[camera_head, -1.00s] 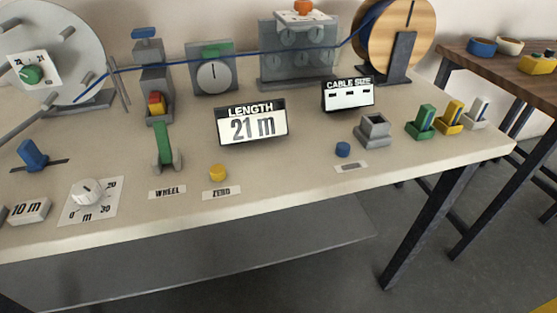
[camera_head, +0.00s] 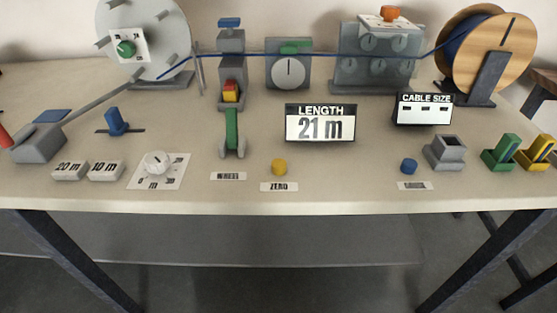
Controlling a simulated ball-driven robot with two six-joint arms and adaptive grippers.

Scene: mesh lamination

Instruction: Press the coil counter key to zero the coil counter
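The coil counter key looks to be the yellow round button (camera_head: 279,167) near the front of the bench, just behind a label reading ZERO (camera_head: 279,187). The counter display (camera_head: 320,124) stands behind it, headed LENGTH and reading 21 m. A blue cable (camera_head: 270,54) runs from the wooden spool (camera_head: 482,55) at the right, through the machines, to the grey reel (camera_head: 146,35) at the left. Neither of my grippers shows in the head view.
Left of the key stand a green lever (camera_head: 232,130) by a WHEEL label and a white dial (camera_head: 157,163). A blue button (camera_head: 409,166) and a grey socket (camera_head: 445,152) are to its right. Bare bench top (camera_head: 345,180) lies between the yellow and blue buttons.

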